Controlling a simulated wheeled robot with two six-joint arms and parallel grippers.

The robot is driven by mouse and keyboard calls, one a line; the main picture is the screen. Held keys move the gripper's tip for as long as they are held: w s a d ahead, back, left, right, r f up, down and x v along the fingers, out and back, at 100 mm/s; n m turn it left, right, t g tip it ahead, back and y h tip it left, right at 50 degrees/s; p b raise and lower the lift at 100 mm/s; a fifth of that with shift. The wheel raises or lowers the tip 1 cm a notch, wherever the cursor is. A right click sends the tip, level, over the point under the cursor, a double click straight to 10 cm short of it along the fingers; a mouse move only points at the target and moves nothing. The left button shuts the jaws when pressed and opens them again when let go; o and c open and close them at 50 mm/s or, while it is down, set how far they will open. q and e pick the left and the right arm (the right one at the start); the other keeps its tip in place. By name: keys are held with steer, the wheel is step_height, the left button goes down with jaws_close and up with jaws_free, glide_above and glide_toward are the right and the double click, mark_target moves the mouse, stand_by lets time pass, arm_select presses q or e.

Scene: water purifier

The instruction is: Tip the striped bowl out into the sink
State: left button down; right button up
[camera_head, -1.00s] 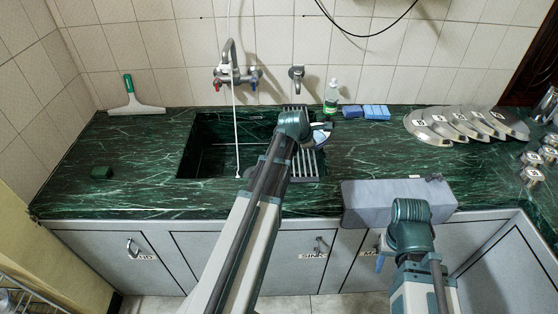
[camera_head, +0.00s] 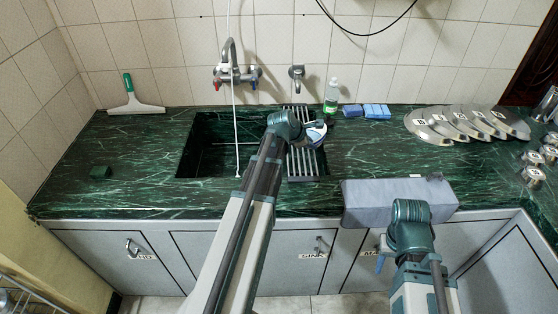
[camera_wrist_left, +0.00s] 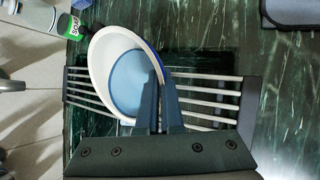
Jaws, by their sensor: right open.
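The striped bowl (camera_head: 316,134) is white with blue on it, partly hidden behind my left wrist in the head view. In the left wrist view the bowl (camera_wrist_left: 105,62) shows its white rim and pale blue inside, and looks tilted. My left gripper (camera_wrist_left: 163,85) is shut on its rim. The left gripper (camera_head: 303,128) is over the slatted rack, at the right side of the sink (camera_head: 208,150). The sink is a dark rectangular basin. My right gripper (camera_head: 384,247) is low in front of the counter, its jaws mostly hidden by its own arm.
The rack (camera_head: 303,165) spans the sink's right end. A faucet (camera_head: 229,72) and a white hanging cord (camera_head: 234,120) are above the basin.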

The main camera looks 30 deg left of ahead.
arm_select(q)
steer(key=shift+s+a+f+t+h+b, duration=0.2)
steer(key=shift+a+t+h+b, duration=0.1)
steer(key=shift+a+h+b, duration=0.3)
stand_by(0.3)
steer(key=shift+s+a+r+n+t+h+b, duration=0.2)
steer(key=shift+a+r+h+b, duration=0.05)
steer(key=shift+a, duration=0.15)
steer(key=shift+s+a+r+n+t+h+b, duration=0.2)
steer(key=shift+a+r+h, duration=0.05)
steer(key=shift+a, duration=0.15)
stand_by(0.6)
steer(key=shift+s+a+f+t+h+b, duration=0.15)
steer(key=shift+a+f+t+h+b, duration=0.15)
steer(key=shift+b, duration=0.45)
steer(key=shift+s+a+f+t+h+b, duration=0.1)
steer(key=shift+a+h+b, duration=0.1)
steer(key=shift+h+b, duration=0.35)
steer(key=shift+s+a+r+n+t+h+b, duration=0.15)
steer(key=shift+a+r+n+t+h+b, duration=0.25)
steer(key=shift+b, duration=0.5)
stand_by(0.5)
